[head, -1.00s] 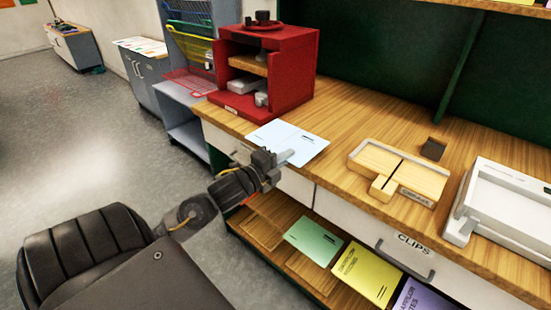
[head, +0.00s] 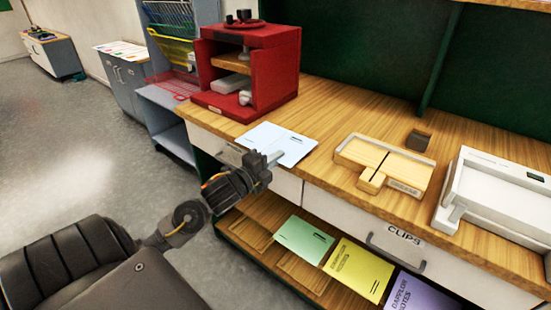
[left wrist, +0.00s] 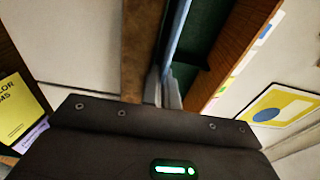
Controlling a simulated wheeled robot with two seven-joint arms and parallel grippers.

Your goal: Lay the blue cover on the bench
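The blue cover (head: 262,135) is a flat, pale blue sheet with a crease and small dark print. In the head view it is level at the bench's front edge, right of the red cabinet. The bench (head: 335,125) has a wooden top. My left gripper (head: 276,157) reaches the cover's near edge from the front. In the left wrist view the cover (left wrist: 173,45) shows edge-on as a thin blue strip running out from the close-set fingers (left wrist: 167,95). I cannot tell whether the cover touches the bench top. My right gripper is not in view.
The red cabinet (head: 273,72) stands left of the cover. A wooden tray (head: 408,172), a small dark block (head: 418,140) and a white machine (head: 505,190) stand to the right. Green (head: 303,240), yellow (head: 358,270) and purple (head: 422,295) booklets lie on the shelf below.

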